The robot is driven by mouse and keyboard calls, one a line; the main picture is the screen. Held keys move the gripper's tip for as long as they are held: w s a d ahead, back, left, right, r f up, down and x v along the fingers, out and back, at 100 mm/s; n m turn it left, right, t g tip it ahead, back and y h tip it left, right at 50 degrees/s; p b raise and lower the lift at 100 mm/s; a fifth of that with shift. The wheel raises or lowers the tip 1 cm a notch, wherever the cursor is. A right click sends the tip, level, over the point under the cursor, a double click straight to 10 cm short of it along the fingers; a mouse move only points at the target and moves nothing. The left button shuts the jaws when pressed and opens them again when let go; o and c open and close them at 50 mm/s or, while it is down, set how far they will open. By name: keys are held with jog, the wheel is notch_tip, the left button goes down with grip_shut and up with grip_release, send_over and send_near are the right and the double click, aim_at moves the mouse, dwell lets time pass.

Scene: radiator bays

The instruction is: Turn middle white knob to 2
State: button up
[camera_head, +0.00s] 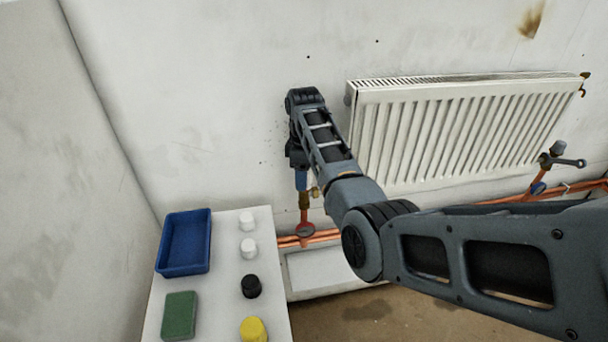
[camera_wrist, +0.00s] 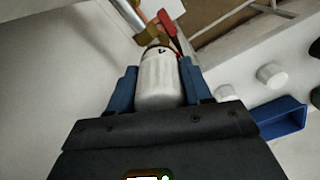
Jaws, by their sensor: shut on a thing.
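A white knob (camera_wrist: 158,80) sits between the blue fingers of my gripper (camera_wrist: 158,75) in the wrist view. The gripper is shut on it, one finger on each side. A dark mark shows at the knob's far end, but I cannot read it surely. A brass fitting (camera_wrist: 150,37) lies just beyond the knob. In the head view my gripper (camera_head: 301,180) points down at the pipe left of the radiator. It hides most of the knob there. A brass valve body (camera_head: 304,200) shows below the fingers.
The white radiator (camera_head: 450,125) hangs on the wall. A bare valve (camera_head: 556,152) with a dark handle stands at its right. A white table (camera_head: 215,285) holds a blue tray (camera_head: 163,245), a green block (camera_head: 179,315), two white knobs (camera_head: 248,249), a black knob (camera_head: 251,286) and a yellow knob (camera_head: 253,330).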

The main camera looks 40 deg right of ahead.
jog(key=shift+c, duration=0.7)
jog(key=shift+m, duration=0.3)
